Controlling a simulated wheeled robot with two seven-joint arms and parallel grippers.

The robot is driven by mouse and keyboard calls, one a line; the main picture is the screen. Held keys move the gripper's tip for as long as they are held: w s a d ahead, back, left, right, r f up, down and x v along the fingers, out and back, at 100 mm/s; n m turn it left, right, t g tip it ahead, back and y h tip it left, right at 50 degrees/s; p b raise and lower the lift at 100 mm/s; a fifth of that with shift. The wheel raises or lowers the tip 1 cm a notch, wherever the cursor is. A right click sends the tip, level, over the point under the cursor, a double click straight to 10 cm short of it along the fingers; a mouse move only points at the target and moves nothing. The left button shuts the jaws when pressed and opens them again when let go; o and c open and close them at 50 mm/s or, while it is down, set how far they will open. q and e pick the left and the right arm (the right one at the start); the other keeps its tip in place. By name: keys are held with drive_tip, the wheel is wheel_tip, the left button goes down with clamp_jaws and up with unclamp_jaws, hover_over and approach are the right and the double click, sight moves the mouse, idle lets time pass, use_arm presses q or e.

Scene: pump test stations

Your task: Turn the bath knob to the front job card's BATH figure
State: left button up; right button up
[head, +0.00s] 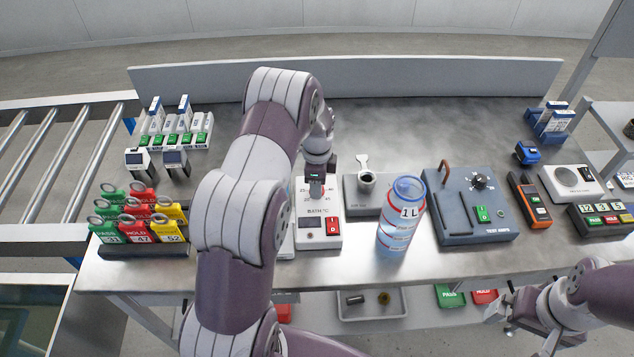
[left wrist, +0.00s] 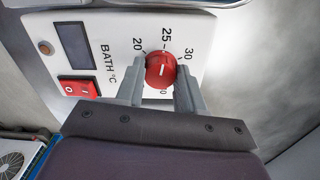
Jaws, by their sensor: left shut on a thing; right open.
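The bath unit (head: 318,238) is a white box marked BATH °C, with a small dark display and a red rocker switch, mid-table. Its red round knob (left wrist: 160,70) shows in the left wrist view, with 20, 25 and 30 printed around it. The knob's white line points roughly at 25. My left gripper (head: 316,184) reaches down over the unit; in the left wrist view its fingers (left wrist: 160,85) are shut on the knob from both sides. My right gripper (head: 500,308) is open and empty at the table's front right. I cannot make out a job card's BATH figure.
A clear 1 L bottle (head: 400,222) and a grey block with a cup (head: 367,182) stand right of the bath unit. A dark test box (head: 465,220) is further right. Coloured tags (head: 140,220) stand at the left. The back middle of the table is bare.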

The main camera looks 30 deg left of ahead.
use_arm(q)
drive_tip(key=o, duration=1)
drive_tip(key=shift+o, duration=0.2)
wheel_tip(320, 180, up, 13)
drive_tip(key=shift+b, duration=0.45)
drive_tip(key=shift+f, duration=0.15)
